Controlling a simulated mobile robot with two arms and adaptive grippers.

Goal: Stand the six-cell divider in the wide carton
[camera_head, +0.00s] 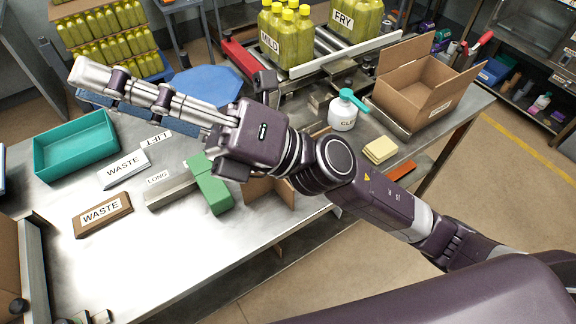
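My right arm reaches in from the lower right, across the table. Its gripper (90,74) points to the upper left, above the table and the teal tray's far side. The fingers overlap in this view, so I cannot tell whether they are open or shut; nothing shows held at the tips. An open brown carton (412,99) with raised flaps stands at the table's right end; it looks empty. A brown cardboard piece (272,190) lies partly hidden under my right arm; it may be the divider, but its cells do not show. My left gripper is out of view.
A teal tray (75,147), WASTE blocks (103,213), a green block (212,190) and a LONG-labelled bar (172,188) lie on the left. A white bottle (343,113) and yellow pads (380,149) stand near the carton. Yellow-green bottles (288,40) stand behind.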

